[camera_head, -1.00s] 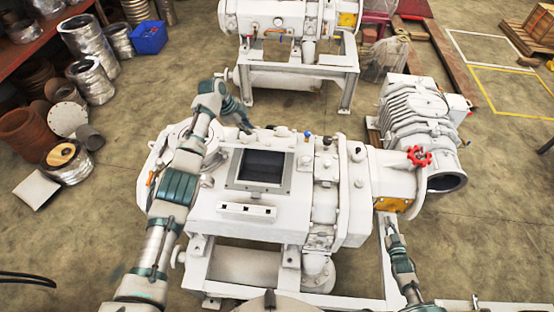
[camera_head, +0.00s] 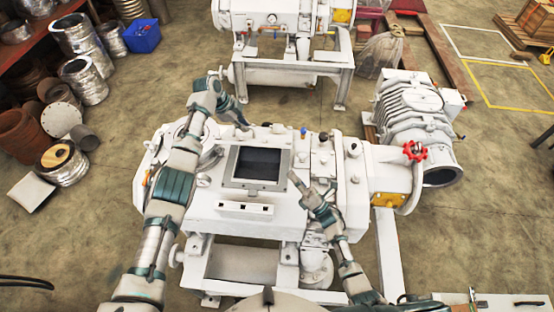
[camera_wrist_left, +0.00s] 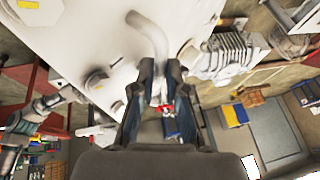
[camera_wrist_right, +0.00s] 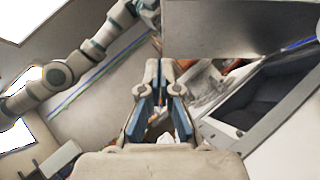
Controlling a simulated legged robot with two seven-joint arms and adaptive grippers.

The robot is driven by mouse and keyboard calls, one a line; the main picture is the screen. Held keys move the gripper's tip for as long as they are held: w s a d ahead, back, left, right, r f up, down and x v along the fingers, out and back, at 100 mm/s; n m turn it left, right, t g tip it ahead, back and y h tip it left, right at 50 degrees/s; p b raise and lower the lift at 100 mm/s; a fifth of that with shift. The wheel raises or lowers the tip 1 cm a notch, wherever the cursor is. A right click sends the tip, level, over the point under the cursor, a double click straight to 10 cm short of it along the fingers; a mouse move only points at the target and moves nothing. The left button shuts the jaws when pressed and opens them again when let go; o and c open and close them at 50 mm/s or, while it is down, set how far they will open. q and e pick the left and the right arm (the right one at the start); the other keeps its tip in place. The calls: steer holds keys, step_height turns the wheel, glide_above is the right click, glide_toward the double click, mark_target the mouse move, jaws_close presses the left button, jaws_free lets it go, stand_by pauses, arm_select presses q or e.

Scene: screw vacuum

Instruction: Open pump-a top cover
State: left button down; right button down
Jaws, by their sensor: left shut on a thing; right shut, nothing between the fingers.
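Pump-a, taken as the near white machine (camera_head: 225,210), has a grey square frame (camera_head: 229,166) around a dark recess on top. I cannot tell whether the cover is this framed part or a separate plate. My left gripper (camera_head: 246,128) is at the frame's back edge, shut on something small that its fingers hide. My right gripper (camera_head: 292,176) is shut and empty beside the frame's right edge. The right wrist view shows its fingers (camera_wrist_right: 161,90) left of the framed recess (camera_wrist_right: 250,128).
A red handwheel (camera_head: 415,151) and ribbed motor (camera_head: 415,115) stand at the right. A second white machine (camera_head: 285,68) is behind. Valves and fittings (camera_head: 325,165) crowd the top right of pump-a. A flat grey panel (camera_wrist_right: 235,25) is close above the right gripper.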

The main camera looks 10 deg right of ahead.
arm_select(q)
steer(key=shift+a+f, duration=0.1)
steer(key=shift+f, duration=0.2)
arm_select(e)
steer(key=x, duration=0.9)
steer(key=shift+a, duration=0.45)
steer(key=shift+w+r, duration=0.1)
steer(key=shift+r, duration=0.05)
